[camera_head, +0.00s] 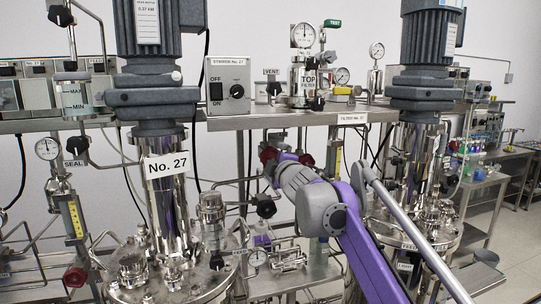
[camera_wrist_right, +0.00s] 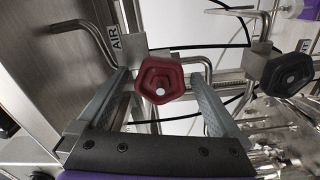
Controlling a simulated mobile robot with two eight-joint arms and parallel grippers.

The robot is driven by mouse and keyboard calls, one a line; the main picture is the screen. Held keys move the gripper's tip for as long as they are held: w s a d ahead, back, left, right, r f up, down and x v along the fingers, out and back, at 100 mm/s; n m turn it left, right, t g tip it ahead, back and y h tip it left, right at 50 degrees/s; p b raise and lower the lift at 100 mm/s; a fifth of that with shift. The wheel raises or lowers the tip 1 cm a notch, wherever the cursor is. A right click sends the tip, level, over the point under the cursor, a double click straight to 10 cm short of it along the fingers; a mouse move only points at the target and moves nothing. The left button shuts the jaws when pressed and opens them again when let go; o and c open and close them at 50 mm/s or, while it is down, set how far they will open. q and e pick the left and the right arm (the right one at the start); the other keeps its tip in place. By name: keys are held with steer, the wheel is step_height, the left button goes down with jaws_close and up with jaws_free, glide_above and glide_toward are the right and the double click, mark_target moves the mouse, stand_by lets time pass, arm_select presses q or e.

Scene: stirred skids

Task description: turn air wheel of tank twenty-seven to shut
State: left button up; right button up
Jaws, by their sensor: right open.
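The tank (camera_head: 172,235) labelled No. 27 is a shiny steel vessel left of centre in the head view. In the right wrist view, a red wheel (camera_wrist_right: 149,71) sits near a label (camera_wrist_right: 114,40) reading AIR, on a bent steel pipe. My right gripper (camera_wrist_right: 160,76) is open, with one finger on each side of the red wheel; a gap shows at each side. In the head view my right gripper (camera_head: 275,168) is by a dark red wheel (camera_head: 268,154) below the steel shelf, partly hiding it. My left gripper is not in view.
A dark grey wheel (camera_wrist_right: 288,72) stands right of the red one in the wrist view. The stirrer switch box (camera_head: 227,79) and gauges stand on the shelf above. A second steel tank (camera_head: 440,233) stands on the right, close to my arm. Pipes crowd the space around.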

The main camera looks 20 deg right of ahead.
steer(key=shift+w, duration=0.5)
steer(key=c, duration=1.3)
